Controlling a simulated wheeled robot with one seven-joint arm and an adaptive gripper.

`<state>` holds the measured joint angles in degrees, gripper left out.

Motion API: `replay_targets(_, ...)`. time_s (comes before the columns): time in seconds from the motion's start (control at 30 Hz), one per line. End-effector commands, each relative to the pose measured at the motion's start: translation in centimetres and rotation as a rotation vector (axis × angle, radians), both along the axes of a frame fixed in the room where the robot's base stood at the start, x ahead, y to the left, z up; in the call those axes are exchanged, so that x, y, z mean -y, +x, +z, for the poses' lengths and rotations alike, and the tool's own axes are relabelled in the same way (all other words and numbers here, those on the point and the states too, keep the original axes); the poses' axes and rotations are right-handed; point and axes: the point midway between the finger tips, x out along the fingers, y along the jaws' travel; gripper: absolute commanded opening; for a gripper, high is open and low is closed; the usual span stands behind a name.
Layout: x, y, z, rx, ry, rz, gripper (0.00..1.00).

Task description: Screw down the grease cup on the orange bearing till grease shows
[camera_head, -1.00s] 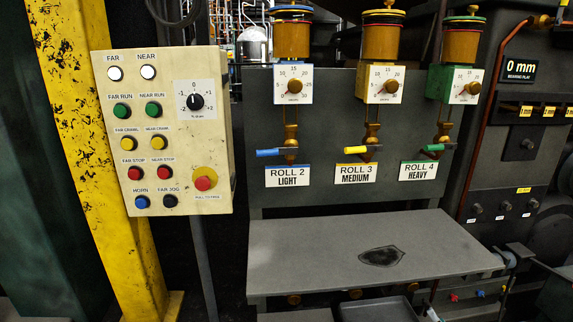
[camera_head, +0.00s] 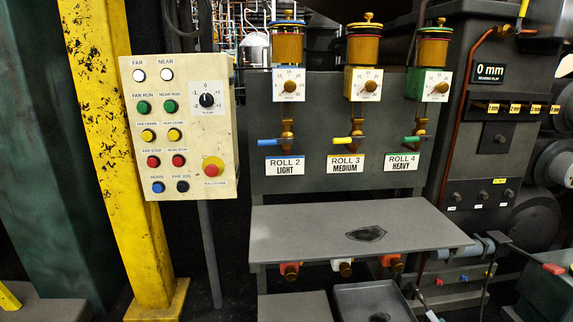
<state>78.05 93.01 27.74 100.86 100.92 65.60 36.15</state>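My gripper is not in view. No bearing can be told for certain as the orange one. Under the grey shelf, a red-orange fitting with a brass end (camera_head: 289,269) hangs at the left. A white fitting (camera_head: 345,266) hangs in the middle, and another orange-red fitting (camera_head: 391,261) at the right. They are small and partly hidden by the shelf, so I cannot tell whether any is a grease cup. No grease can be made out on them.
A grey shelf (camera_head: 300,230) with a dark patch juts out below three lubricators labelled Roll 2, 3 and 4. A button panel (camera_head: 182,128) and yellow post (camera_head: 115,130) stand left. A dark tray (camera_head: 372,300) lies low. A red-tipped lever (camera_head: 553,268) sticks out right.

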Motion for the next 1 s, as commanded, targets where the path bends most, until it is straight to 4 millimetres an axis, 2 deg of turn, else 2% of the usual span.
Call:
replay_targets(0.23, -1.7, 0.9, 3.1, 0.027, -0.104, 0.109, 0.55)
replay_targets(0.47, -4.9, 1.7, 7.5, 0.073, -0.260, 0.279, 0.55)
replay_targets(0.57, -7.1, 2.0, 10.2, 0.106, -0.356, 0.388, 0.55)
replay_targets(0.77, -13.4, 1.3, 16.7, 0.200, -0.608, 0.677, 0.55)
replay_targets(1.0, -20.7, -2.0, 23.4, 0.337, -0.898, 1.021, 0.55)
